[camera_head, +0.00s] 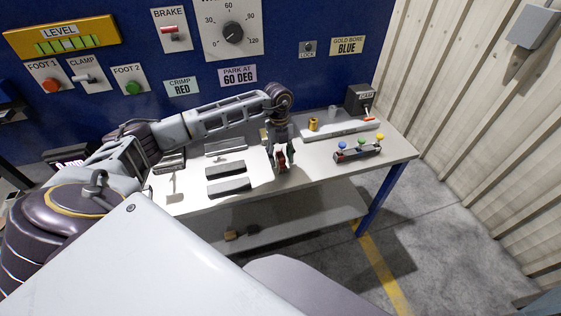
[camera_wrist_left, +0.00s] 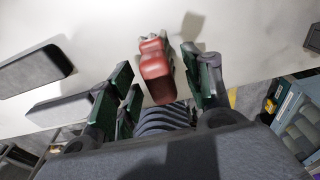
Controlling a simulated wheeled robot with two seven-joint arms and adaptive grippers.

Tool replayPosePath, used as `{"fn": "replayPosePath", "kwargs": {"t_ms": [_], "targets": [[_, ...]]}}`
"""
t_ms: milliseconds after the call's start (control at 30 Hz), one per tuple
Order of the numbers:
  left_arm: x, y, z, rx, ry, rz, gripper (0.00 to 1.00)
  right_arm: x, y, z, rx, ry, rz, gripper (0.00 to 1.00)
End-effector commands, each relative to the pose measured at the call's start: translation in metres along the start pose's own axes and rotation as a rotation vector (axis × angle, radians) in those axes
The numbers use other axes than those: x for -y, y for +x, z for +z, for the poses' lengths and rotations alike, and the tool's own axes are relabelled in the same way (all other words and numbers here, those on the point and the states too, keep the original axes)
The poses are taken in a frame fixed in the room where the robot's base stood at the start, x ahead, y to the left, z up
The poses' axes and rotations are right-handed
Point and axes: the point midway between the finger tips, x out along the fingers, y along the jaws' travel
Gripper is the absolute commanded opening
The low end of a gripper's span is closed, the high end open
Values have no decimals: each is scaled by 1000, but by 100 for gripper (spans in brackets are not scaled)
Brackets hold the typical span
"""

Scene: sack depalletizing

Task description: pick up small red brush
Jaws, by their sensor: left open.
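The small red brush (camera_wrist_left: 157,72) lies near the front edge of the white table, between the open fingers of my left gripper (camera_wrist_left: 158,92) in the left wrist view. The green finger pads stand on both sides of it, with gaps showing. In the head view my left gripper (camera_head: 282,160) points down over the table, and a bit of red brush (camera_head: 282,161) shows between its fingers. The rest of the brush is hidden there. My right gripper is not in view.
Dark grey blocks (camera_head: 228,187) lie on the table (camera_head: 320,172) left of the gripper. A rack with coloured knobs (camera_head: 358,153) stands to the right. Behind is a light tray (camera_head: 345,130) with a gold cylinder (camera_head: 313,124), below a blue panel (camera_head: 285,75).

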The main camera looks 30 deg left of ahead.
Motion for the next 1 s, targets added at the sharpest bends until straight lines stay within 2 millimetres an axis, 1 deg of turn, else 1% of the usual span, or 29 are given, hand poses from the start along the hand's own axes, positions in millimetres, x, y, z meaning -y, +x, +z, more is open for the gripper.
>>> {"fn": "replayPosePath", "kwargs": {"t_ms": [100, 200, 333, 500, 533, 700, 900, 1000], "targets": [[0, 3, 0, 1, 0, 0, 50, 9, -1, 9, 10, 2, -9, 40], [0, 3, 0, 1, 0, 0, 50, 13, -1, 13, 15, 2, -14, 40], [0, 3, 0, 1, 0, 0, 50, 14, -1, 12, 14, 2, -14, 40], [0, 3, 0, 1, 0, 0, 50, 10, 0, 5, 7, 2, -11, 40], [0, 3, 0, 1, 0, 0, 49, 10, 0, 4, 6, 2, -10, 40], [0, 3, 0, 1, 0, 0, 27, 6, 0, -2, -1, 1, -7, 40], [0, 3, 0, 1, 0, 0, 1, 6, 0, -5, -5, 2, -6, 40], [0, 3, 0, 1, 0, -1, 0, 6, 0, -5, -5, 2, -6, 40]]}}
